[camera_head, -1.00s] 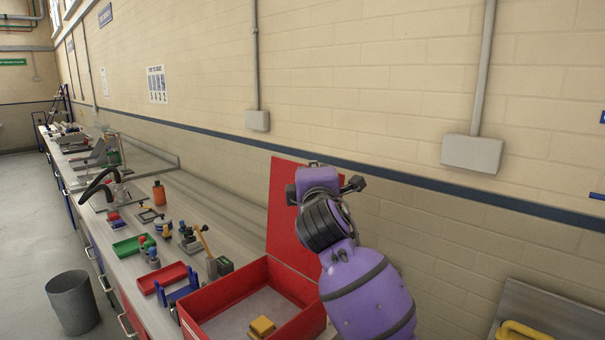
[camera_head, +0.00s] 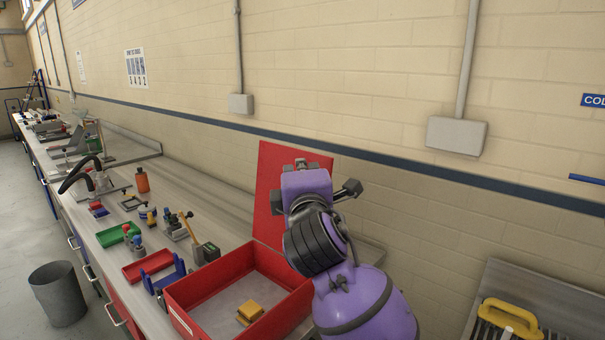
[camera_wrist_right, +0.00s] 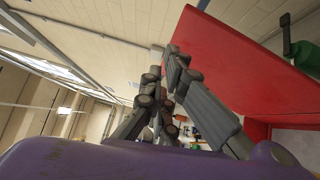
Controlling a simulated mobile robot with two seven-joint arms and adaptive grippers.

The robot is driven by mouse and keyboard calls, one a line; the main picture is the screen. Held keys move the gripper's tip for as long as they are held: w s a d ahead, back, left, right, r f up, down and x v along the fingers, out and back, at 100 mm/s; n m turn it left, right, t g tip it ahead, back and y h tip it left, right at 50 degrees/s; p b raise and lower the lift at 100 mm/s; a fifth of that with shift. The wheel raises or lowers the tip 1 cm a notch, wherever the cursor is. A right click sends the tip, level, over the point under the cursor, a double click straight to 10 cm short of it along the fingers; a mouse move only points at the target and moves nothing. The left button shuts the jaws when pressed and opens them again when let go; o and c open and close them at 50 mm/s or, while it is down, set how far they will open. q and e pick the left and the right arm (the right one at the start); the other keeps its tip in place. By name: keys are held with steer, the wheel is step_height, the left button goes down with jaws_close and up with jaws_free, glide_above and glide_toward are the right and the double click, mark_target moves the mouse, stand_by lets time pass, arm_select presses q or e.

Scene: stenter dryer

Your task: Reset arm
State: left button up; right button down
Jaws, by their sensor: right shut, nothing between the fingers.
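My right arm is purple with a black ribbed joint. It rises at the centre right of the head view, in front of the upright red lid of an open red box (camera_head: 180,318). My right gripper (camera_head: 301,166) is at the arm's top end there, with its fingers mostly hidden. In the right wrist view the dark grey fingers of my right gripper (camera_wrist_right: 165,62) are together and empty, beside the red lid (camera_wrist_right: 235,60). Whether they touch the lid cannot be told. My left gripper is not in view.
A yellow block (camera_head: 250,311) lies in the red box. The long workbench holds a red tray (camera_head: 147,266), a green tray (camera_head: 112,236), an orange bottle (camera_head: 142,181) and several tools. A grey bin (camera_head: 58,293) stands on the floor. A yellow handled item (camera_head: 508,315) is at lower right.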

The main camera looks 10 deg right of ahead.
steer(key=s+a+f+m+y, duration=0.1)
steer(key=a+f+m+y, duration=0.35)
steer(key=f, duration=0.25)
steer(key=s+d+f+m+g, duration=0.1)
steer(key=s+f+m+g, duration=0.2)
steer(key=f, duration=1)
steer(key=s+d+f+m+g, duration=0.1)
steer(key=s+f+m, duration=0.3)
steer(key=f, duration=0.9)
steer(key=s+d+f+m+g, duration=0.2)
steer(key=s+d+f+g, duration=0.1)
steer(key=s+f, duration=1)
steer(key=s+d+f+m+g+h, duration=0.1)
steer(key=s+d+f+m+g, duration=0.2)
steer(key=s+f, duration=1.1)
steer(key=s+d, duration=0.1)
steer(key=s, duration=0.5)
steer(key=shift+s, duration=0.2)
